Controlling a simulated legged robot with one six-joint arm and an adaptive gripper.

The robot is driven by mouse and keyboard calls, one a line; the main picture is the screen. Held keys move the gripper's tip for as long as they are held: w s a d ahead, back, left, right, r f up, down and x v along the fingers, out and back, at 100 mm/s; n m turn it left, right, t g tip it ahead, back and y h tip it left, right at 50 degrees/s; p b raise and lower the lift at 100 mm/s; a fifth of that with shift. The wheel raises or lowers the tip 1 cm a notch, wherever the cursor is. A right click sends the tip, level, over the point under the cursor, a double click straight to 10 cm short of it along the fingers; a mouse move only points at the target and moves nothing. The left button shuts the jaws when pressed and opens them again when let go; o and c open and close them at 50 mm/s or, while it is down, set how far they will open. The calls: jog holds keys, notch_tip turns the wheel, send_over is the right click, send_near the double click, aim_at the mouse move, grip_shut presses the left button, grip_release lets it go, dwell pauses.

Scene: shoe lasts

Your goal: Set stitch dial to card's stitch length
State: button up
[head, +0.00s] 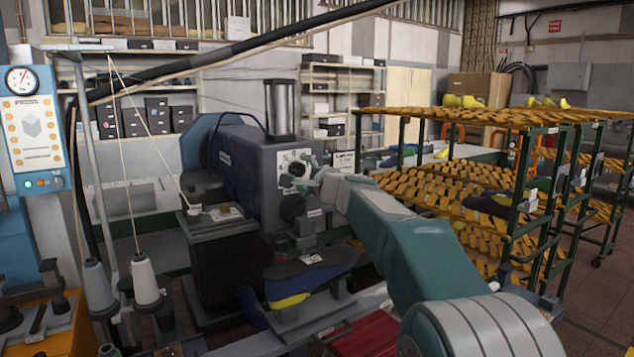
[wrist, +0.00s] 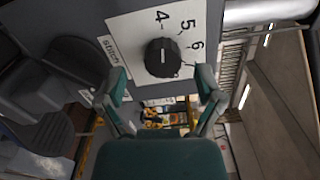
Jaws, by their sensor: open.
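The stitch dial is a black round knob (wrist: 163,58) on a white plate (wrist: 140,28) with numbers 4, 5, 6 and 7 around its edge. It also shows on the grey-blue machine's front panel (head: 293,162) in the head view. In the head view my gripper (head: 312,178) is at the panel. I cannot make out a card with a readable stitch length.
A "stitch" label (wrist: 108,48) sits left of the plate. A dark shoe (head: 308,272) lies on a stand below my arm. A green rack (head: 510,225) with orange slats stands at right. Thread cones (head: 144,280) stand at left.

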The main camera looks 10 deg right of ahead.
jog(key=v, duration=0.9)
jog(key=shift+s, duration=0.35)
jog(key=shift+f, duration=0.1)
jog(key=s+a+f+n+g, duration=0.4)
jog(key=s+a+f+n, duration=0.1)
jog(key=s, duration=0.4)
jog(key=s+a+f+n+g, duration=0.3)
jog(key=s+a+f+n, duration=0.15)
jog(key=s, duration=0.35)
jog(key=s+d+f+n+g+h, duration=0.2)
jog(key=s+d+f+n, duration=0.1)
jog(key=s+f, duration=0.4)
jog(key=s+d+f+n+g+h, duration=0.2)
jog(key=s+f, duration=0.5)
jog(key=s, duration=0.5)
jog(key=shift+d+f+n+g+h, duration=0.3)
jog(key=shift+d+f+n+h, duration=0.15)
jog(key=shift+n+h, duration=0.4)
